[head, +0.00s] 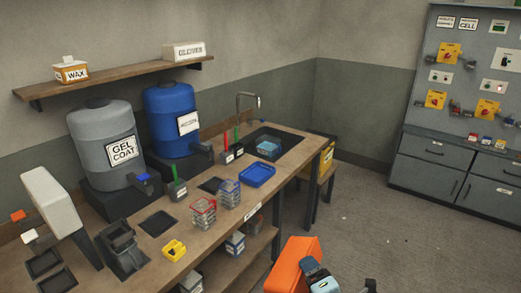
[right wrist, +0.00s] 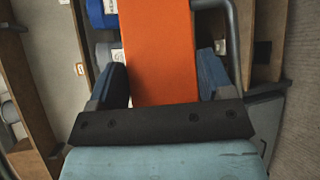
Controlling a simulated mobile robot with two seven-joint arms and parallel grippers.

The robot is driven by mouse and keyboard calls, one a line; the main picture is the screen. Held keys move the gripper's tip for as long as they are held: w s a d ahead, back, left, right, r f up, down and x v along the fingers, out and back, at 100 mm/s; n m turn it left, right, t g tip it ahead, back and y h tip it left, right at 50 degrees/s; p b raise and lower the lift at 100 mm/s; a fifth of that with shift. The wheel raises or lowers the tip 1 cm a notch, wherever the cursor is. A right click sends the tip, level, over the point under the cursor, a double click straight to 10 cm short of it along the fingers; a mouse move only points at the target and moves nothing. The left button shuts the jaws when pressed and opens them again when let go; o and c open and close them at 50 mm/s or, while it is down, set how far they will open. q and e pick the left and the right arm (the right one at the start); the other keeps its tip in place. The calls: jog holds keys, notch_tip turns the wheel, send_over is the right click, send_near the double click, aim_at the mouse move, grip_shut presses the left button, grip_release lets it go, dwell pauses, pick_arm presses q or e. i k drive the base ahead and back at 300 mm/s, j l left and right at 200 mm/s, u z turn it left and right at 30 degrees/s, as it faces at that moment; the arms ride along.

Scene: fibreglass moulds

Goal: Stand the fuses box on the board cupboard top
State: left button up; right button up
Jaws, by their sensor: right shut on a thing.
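My right gripper (head: 314,268) is at the bottom of the head view, shut on an orange box (head: 290,262). In the right wrist view the orange box (right wrist: 157,45) sits between the two fingers; no label shows on it, so I cannot read whether it is the fuses box. The grey board cupboard (head: 432,160) stands at the far right against the wall, with a dark top (head: 430,133) below an upright panel. The held box is well apart from it, across open floor. My left gripper is not in view.
Several small coloured boxes (head: 486,141) stand on the right part of the cupboard top; its left part looks clear. A workbench (head: 290,175) with drums, trays and a sink fills the left. The floor (head: 365,215) between is free.

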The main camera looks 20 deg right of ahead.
aim_at(428, 134)
jog(key=i+l+z, duration=0.95)
jog(key=i+z, duration=0.15)
jog(key=i, duration=0.15)
jog(key=i+l+z, duration=0.1)
jog(key=i+z, duration=0.25)
jog(key=i, duration=3.6)
jog(key=i+l+u, duration=0.1)
jog(key=i, duration=0.65)
jog(key=i+l+u, duration=0.1)
jog(key=i, duration=0.65)
